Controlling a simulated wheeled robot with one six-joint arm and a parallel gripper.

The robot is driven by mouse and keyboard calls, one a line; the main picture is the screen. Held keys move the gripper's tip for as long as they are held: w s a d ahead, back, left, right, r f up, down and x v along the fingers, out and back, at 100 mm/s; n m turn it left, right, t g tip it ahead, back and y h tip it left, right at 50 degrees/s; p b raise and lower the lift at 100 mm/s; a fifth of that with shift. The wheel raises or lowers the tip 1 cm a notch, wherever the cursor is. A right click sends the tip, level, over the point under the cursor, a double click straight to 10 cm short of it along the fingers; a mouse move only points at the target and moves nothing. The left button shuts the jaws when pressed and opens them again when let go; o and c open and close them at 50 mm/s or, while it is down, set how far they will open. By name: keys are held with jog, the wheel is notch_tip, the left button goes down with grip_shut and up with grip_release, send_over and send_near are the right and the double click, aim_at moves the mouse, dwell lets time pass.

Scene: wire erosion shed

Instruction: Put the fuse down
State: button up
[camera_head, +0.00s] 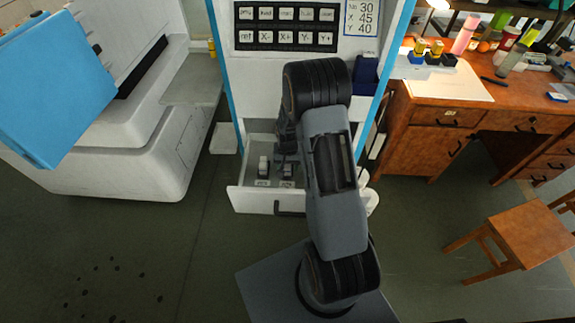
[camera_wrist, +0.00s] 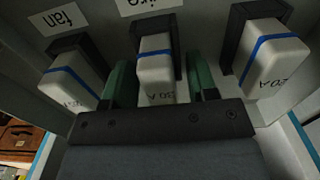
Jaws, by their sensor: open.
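In the wrist view, a white fuse with a blue band (camera_wrist: 156,72) sits in a black holder (camera_wrist: 153,27), below an upside-down label that is partly cut off. My gripper (camera_wrist: 158,78) has its two green fingers on either side of this fuse, open, with a narrow gap visible at least on the right. Similar fuses sit in holders to the left (camera_wrist: 75,82), under a label reading "fan", and to the right (camera_wrist: 272,66). In the head view, my arm reaches into an open drawer (camera_head: 250,200); the gripper is hidden there.
The drawer is in a white cabinet with blue edges and a button panel (camera_head: 285,27). A white machine with a blue cover (camera_head: 60,85) stands at left. A wooden desk (camera_head: 415,112) and stool (camera_head: 525,235) stand at right.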

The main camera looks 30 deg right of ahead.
notch_tip(320, 180, up, 12)
jog(key=s+a+r+n+t, duration=0.1)
jog(key=s+a+r+n, duration=0.2)
jog(key=s+a+r, duration=0.2)
jog(key=s+a+r+n+t, duration=0.2)
jog(key=s+a+r, duration=0.2)
jog(key=s+r, duration=0.6)
jog(key=shift+s+a+n+p, duration=0.3)
jog(key=shift+s+a+n, duration=0.1)
jog(key=shift+s, duration=0.2)
jog(key=shift+r, duration=0.1)
notch_tip(320, 180, up, 3)
jog(key=shift+f+t+p, duration=0.1)
jog(key=shift+t+p, duration=0.2)
jog(key=shift+p, duration=0.95)
